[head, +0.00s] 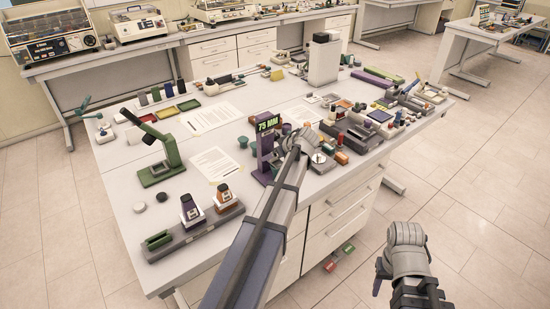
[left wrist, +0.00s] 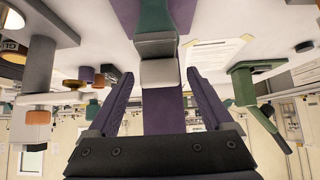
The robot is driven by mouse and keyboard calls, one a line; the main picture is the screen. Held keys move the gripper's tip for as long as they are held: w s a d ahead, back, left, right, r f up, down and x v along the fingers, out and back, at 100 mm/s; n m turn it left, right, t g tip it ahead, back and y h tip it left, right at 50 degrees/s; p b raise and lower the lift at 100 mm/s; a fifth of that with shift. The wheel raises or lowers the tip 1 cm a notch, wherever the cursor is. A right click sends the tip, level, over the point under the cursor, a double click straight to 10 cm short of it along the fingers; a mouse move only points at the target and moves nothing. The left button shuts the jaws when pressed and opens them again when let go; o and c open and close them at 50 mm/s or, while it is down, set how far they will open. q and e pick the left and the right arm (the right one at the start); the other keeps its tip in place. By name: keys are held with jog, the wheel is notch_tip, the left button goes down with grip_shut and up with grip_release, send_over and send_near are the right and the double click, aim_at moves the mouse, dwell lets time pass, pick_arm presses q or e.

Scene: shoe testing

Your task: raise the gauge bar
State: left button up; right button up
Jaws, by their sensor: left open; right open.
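The gauge stand (head: 265,150) is purple, with a dark sign reading "75 MM" in green, near the table's front edge. In the left wrist view, which looks upside down, its purple column (left wrist: 163,112) runs behind a pale grey block (left wrist: 160,73), and a green part (left wrist: 155,22) adjoins that block. The block looks like part of the gauge bar, but I cannot be sure. My left gripper (left wrist: 160,76) is open, its two purple fingers on either side of the block with gaps visible. In the head view my left arm hides its fingers. My right gripper (head: 380,274) is open and empty, off the table's right side.
A green press-like stand (head: 160,155) stands to the left. Several small parts crowd the table right of the gauge. Paper sheets (head: 215,162) lie in the middle.

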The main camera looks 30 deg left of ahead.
pick_arm(q)
jog(key=shift+c, duration=0.2)
grip_shut()
dwell(0.5)
